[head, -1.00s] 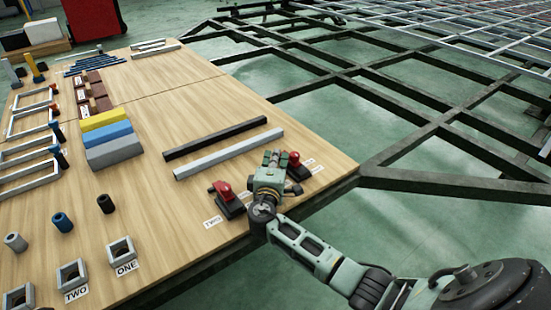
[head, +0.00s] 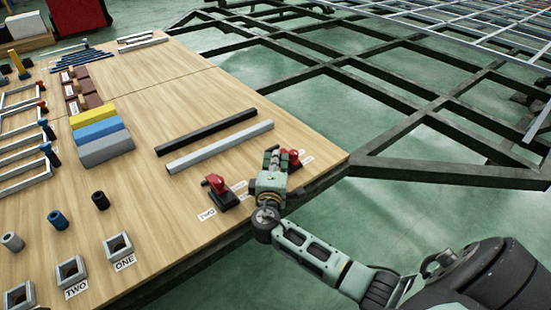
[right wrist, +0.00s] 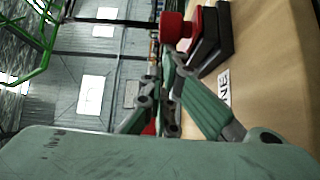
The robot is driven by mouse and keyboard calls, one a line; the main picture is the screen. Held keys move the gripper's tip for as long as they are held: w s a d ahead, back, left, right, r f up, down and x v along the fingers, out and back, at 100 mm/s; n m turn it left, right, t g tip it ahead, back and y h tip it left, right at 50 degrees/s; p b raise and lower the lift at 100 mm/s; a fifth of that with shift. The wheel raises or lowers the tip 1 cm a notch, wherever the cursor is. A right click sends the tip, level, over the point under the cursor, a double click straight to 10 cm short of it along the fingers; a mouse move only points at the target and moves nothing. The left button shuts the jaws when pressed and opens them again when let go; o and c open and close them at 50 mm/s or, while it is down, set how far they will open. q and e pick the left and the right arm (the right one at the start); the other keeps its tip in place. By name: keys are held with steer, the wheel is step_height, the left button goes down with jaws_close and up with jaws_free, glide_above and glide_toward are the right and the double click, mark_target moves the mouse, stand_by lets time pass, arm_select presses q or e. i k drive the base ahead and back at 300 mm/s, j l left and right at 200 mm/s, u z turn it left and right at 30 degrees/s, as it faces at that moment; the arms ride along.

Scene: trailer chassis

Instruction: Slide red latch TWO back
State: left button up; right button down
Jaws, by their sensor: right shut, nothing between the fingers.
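Red latch TWO (head: 217,184) has a red handle on a black base near the table's front edge, with a TWO label (head: 206,214) beside it. A second red latch (head: 293,158) sits to its right, partly hidden behind my right gripper. My right gripper (head: 271,158) is shut and empty, between the two latches and closer to the second one. In the right wrist view, its closed fingers (right wrist: 168,80) are beside a red knob (right wrist: 177,27) on a black base; I cannot tell which latch this is. A partly hidden label (right wrist: 223,89) shows there. My left gripper is out of view.
A black bar (head: 205,132) and a grey bar (head: 220,146) lie behind the latches. Square sockets (head: 118,247), pegs (head: 100,201) and coloured blocks (head: 95,131) occupy the table's left side. The dark chassis frame (head: 440,172) runs along the right.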

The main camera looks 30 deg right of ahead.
mark_target(218, 184)
steer(key=k+j, duration=0.65)
steer(key=j, duration=0.25)
